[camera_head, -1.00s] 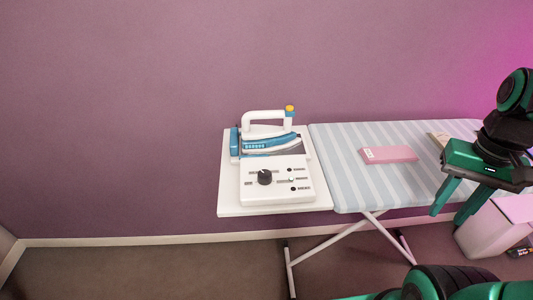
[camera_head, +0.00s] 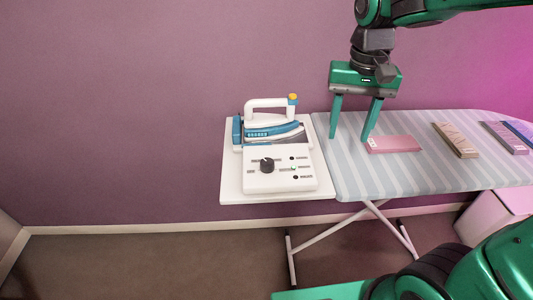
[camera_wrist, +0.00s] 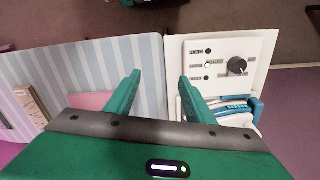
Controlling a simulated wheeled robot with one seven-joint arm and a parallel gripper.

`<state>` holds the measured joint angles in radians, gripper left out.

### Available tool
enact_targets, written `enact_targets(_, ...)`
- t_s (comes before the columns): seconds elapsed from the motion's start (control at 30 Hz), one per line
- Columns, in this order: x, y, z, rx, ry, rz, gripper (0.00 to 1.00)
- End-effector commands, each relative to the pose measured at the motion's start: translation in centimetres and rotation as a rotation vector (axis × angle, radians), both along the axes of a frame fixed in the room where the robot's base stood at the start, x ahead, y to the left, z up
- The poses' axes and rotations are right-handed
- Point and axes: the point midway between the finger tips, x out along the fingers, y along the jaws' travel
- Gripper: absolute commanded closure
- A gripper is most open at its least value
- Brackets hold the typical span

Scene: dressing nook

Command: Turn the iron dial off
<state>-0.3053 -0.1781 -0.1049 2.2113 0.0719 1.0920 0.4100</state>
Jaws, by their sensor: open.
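The iron dial (camera_head: 267,166) is a round black knob on the sloped front of a white control box (camera_head: 280,184). The dial also shows in the wrist view (camera_wrist: 237,66), to the right of my fingers. A blue and white iron (camera_head: 270,128) with a yellow button rests behind the box. My gripper (camera_head: 350,138) is open and empty, above the left part of the ironing board, right of the iron and dial. Its fingers point down and are apart from the dial.
A striped ironing board (camera_head: 400,180) extends right. A pink box (camera_head: 393,144) lies close to my right finger, with a brown box (camera_head: 456,140) and other flat boxes (camera_head: 505,137) farther right. A white bin (camera_head: 490,222) stands below. Space in front of the control box is clear.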

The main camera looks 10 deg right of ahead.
Motion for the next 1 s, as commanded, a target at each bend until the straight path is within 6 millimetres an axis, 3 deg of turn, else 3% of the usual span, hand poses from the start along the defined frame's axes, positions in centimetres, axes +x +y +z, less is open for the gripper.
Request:
enact_targets(0.03, 1.1, 3.2, 0.2, -0.001, 0.003, 0.046, 0.51)
enact_targets(0.2, 2.8, 11.9, 0.7, 0.004, 0.004, 0.133, 0.51)
enact_targets(0.3, 2.9, 15.5, 0.8, 0.008, 0.005, 0.165, 0.51)
enact_targets(0.4, 2.9, 17.7, 0.8, 0.01, 0.005, 0.184, 0.51)
enact_targets(0.67, 2.7, 18.6, -1.1, 0.009, 0.009, 0.192, 0.51)
enact_targets(1.0, 2.7, 18.5, -7.0, 0.009, 0.009, 0.192, 0.51)
